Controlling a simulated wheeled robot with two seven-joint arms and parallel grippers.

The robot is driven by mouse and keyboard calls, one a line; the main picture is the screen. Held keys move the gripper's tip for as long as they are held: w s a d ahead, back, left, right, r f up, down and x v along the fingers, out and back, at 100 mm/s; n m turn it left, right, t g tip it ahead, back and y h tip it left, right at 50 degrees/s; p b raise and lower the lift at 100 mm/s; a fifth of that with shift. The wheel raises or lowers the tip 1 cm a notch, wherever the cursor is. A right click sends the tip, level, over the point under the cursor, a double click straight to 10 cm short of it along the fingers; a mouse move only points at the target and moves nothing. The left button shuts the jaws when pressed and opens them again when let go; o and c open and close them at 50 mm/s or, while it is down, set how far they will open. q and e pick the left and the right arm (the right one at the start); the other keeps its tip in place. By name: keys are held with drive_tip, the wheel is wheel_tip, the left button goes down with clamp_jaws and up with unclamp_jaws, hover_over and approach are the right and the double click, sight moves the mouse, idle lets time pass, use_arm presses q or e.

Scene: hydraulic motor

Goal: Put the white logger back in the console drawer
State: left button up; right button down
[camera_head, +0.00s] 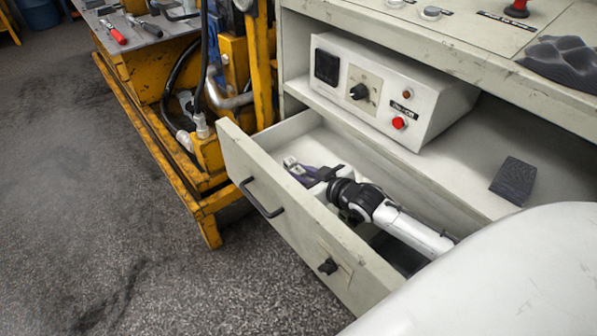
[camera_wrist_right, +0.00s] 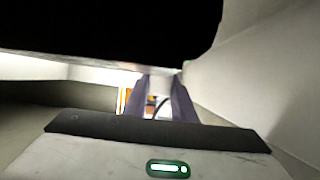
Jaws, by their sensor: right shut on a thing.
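The console drawer (camera_head: 283,230) is pulled open, with its front panel and dark handle facing the lower left. My right arm reaches into it from the lower right. My right gripper (camera_head: 302,171) is low inside the drawer near its far left end. It is shut on a small white piece, which I take as the white logger (camera_head: 291,162); only a little of it shows at the fingertips. I cannot tell whether it touches the drawer floor. In the right wrist view the purple fingers (camera_wrist_right: 165,98) show, but the logger is not clear. My left gripper is out of view.
A white control box (camera_head: 385,90) with a knob and red button stands on the shelf above the drawer. A dark block (camera_head: 513,181) lies on the shelf at right. A yellow machine frame (camera_head: 205,185) stands close to the drawer's left end. The drawer walls are close around my right gripper.

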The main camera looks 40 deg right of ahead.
drive_tip(key=c, duration=1.5)
unclamp_jaws()
drive_tip(key=shift+f, duration=0.1)
drive_tip(key=shift+o, duration=0.2)
drive_tip(key=shift+r, duration=0.55)
use_arm(q)
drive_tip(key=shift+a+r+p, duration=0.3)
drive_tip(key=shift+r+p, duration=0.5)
drive_tip(key=shift+p, duration=1.2)
use_arm(e)
drive_tip(key=a+v, duration=0.1)
drive_tip(key=v, duration=1.1)
drive_tip(key=shift+d, duration=0.45)
